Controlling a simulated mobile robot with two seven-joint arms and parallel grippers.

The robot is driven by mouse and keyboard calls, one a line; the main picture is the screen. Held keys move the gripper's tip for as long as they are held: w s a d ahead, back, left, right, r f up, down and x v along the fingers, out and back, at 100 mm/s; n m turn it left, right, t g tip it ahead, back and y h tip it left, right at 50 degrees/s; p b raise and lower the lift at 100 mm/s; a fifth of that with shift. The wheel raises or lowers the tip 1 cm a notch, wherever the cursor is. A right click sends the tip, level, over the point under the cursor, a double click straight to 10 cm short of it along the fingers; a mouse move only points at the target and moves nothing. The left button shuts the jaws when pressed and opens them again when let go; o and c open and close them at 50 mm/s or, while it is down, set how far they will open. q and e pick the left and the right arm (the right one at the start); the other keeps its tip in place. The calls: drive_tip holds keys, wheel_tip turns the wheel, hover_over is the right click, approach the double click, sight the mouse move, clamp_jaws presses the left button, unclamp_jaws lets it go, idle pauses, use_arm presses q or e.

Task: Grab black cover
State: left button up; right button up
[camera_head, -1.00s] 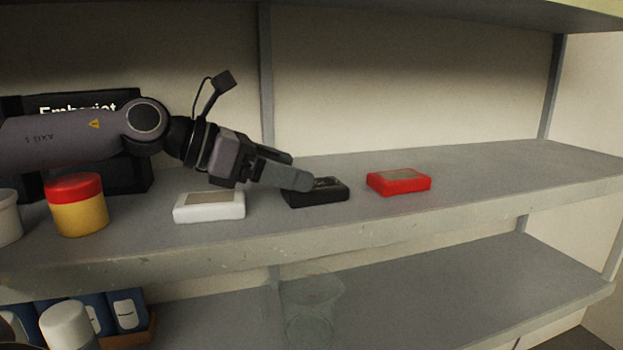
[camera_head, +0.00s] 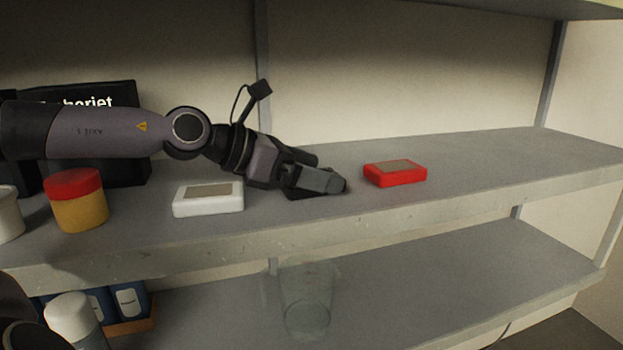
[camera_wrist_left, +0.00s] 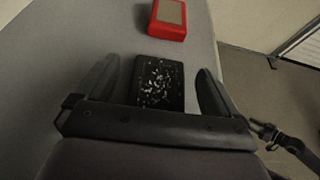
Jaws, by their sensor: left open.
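The black cover (camera_wrist_left: 158,82) lies flat on the upper shelf, with pale specks on its top. In the left wrist view it sits between the two fingers of my left gripper (camera_wrist_left: 155,85), with a gap on each side. In the head view the black cover (camera_head: 300,195) is mostly hidden behind my left gripper (camera_head: 322,180), only a dark edge showing below the fingers. The left gripper is open and low over the shelf. My right gripper is in neither view.
A red box (camera_head: 395,173) lies right of the black cover, a white box (camera_head: 208,199) left of it. A red-lidded yellow jar (camera_head: 78,205) stands further left. A clear container (camera_head: 306,300) is on the lower shelf. The upper shelf's right end is clear.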

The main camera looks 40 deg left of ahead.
use_arm(q)
drive_tip(key=shift+x, duration=0.85)
drive_tip(key=c, duration=1.2)
drive_tip(key=shift+c, duration=0.2)
drive_tip(key=shift+r, duration=0.15)
